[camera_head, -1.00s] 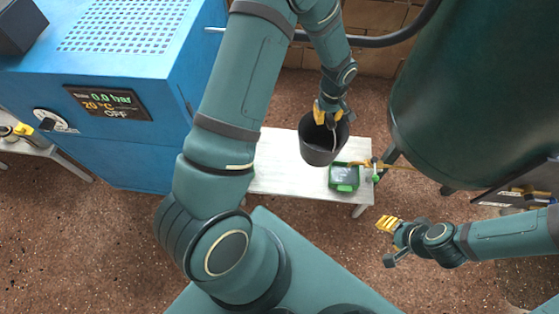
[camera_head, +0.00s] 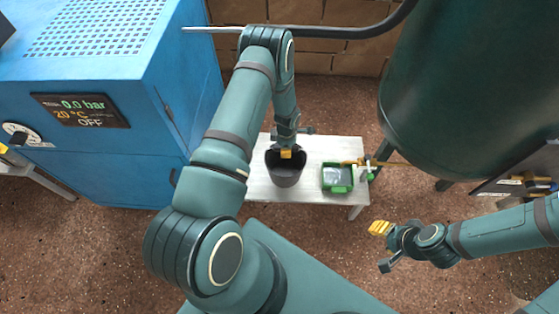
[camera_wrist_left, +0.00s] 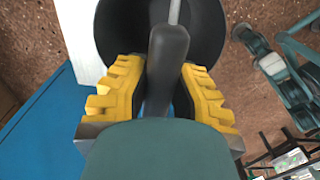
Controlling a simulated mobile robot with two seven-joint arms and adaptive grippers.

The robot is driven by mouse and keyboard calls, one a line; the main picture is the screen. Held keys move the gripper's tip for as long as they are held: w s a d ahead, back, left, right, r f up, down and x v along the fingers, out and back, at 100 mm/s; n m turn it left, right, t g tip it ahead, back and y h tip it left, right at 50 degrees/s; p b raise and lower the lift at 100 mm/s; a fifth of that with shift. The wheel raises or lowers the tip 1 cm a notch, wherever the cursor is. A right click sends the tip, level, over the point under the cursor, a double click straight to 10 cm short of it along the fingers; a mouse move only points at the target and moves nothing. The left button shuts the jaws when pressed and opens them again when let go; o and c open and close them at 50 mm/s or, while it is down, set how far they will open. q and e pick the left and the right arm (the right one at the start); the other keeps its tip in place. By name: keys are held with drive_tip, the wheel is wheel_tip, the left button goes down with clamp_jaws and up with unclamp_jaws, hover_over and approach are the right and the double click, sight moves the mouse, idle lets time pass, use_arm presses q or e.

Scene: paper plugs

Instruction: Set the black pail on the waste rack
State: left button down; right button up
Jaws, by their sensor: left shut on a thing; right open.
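The black pail (camera_head: 285,176) is upright at or just above the left part of a low white bench (camera_head: 328,150) in the head view. I cannot tell whether its base touches the bench. My left gripper (camera_head: 287,153) is shut on the pail's dark handle grip (camera_wrist_left: 167,62), which shows between the yellow fingers in the left wrist view. The pail's bowl (camera_wrist_left: 212,30) hangs beyond the fingers there. My right gripper (camera_head: 380,229) is open and empty over the floor at the right. I cannot tell for sure which piece is the waste rack.
A green box (camera_head: 337,178) stands on the bench's right half, beside a brass-coloured fitting (camera_head: 352,162). A blue machine (camera_head: 100,165) stands at the left and a large dark green tank (camera_head: 470,80) at the right. A dark pipe (camera_head: 345,32) crosses the back.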

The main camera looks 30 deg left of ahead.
use_arm(q)
wheel_tip(320, 180, down, 7)
drive_tip(key=b, duration=0.1)
idle(0.3)
drive_tip(key=shift+w+r, duration=0.1)
drive_tip(key=c, duration=1)
unclamp_jaws()
drive_tip(key=shift+o, duration=0.2)
